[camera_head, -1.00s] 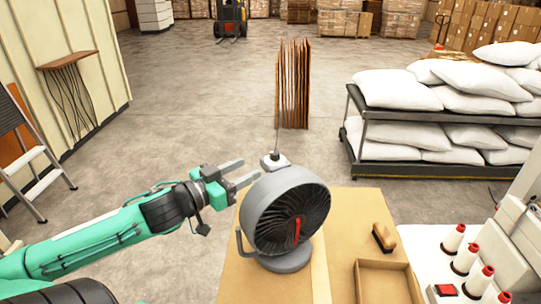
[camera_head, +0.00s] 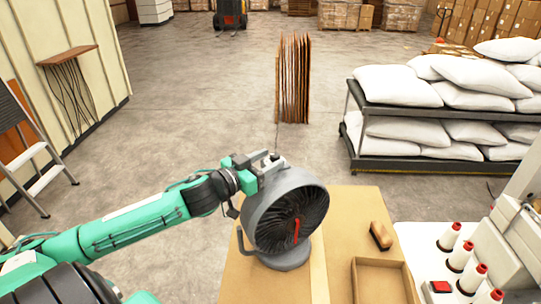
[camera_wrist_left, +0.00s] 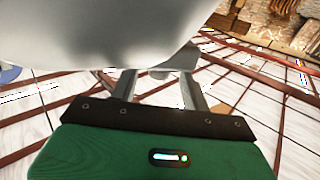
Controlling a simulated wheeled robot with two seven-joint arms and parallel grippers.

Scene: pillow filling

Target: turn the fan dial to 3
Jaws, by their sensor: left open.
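The grey round fan (camera_head: 288,215) stands on the work table, its dark grille facing front with a red mark on it. Its pale dial sits on top of the housing. My left gripper (camera_head: 270,161) is open at the upper back of the fan, its fingers at the dial and partly hidden. In the left wrist view, the fan housing (camera_wrist_left: 110,35) fills the top, and a small grey knob-like part (camera_wrist_left: 160,74) shows between the two spread finger ends (camera_wrist_left: 158,85). I cannot tell whether the fingers touch it, nor read the dial's setting. My right gripper is out of view.
A brush (camera_head: 381,235) and a shallow cardboard tray (camera_head: 357,283) lie right of the fan. Several thread cones (camera_head: 451,236) stand on the white surface at far right. A rack of white pillows (camera_head: 355,165) is behind right. Upright cardboard sheets (camera_head: 293,80) stand behind.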

